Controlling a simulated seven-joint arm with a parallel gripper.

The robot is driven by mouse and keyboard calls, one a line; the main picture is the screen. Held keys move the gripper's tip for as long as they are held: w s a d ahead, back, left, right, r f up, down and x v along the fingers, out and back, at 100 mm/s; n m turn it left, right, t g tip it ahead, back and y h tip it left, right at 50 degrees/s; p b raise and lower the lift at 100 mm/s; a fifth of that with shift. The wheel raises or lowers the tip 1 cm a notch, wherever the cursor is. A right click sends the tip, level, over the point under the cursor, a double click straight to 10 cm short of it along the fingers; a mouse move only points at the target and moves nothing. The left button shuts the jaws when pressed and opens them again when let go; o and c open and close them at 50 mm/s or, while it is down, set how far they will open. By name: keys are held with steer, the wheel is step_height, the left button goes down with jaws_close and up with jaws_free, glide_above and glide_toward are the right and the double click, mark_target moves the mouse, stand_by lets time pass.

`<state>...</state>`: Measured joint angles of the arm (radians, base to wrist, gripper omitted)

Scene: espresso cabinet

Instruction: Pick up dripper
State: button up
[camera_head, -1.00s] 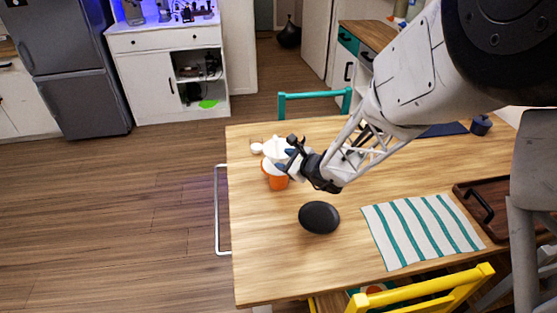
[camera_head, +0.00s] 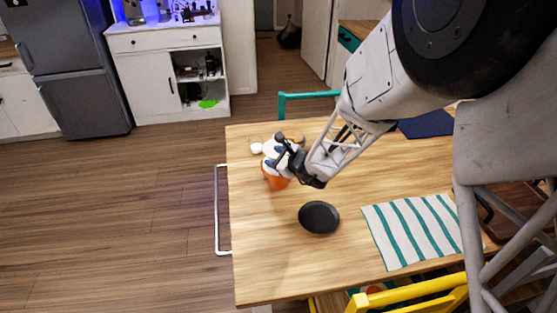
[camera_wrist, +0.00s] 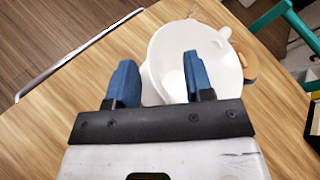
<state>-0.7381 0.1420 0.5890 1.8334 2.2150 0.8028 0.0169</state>
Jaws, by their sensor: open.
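The white dripper (camera_wrist: 170,48) shows in the wrist view as an open, round vessel with a small handle at its upper right. My gripper (camera_wrist: 160,78) is open. Its right blue finger overlaps the dripper's interior, and its left finger is just outside the left rim in the picture. I cannot tell whether either touches it. In the head view, the white dripper (camera_head: 269,147) is partly hidden by my gripper (camera_head: 277,157) near the table's far left corner. An orange cup-like thing (camera_head: 276,183) shows just below the gripper.
A black oval object (camera_head: 319,217) lies on the wooden table (camera_head: 265,260) nearer the front. A striped cloth (camera_head: 415,232) is to its right. A teal chair (camera_head: 308,97) stands behind and a yellow chair (camera_head: 420,292) in front. The table's left edge is close to the gripper.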

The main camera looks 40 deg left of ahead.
steer(key=shift+c, duration=0.4)
steer(key=shift+f, duration=0.15)
jaws_close()
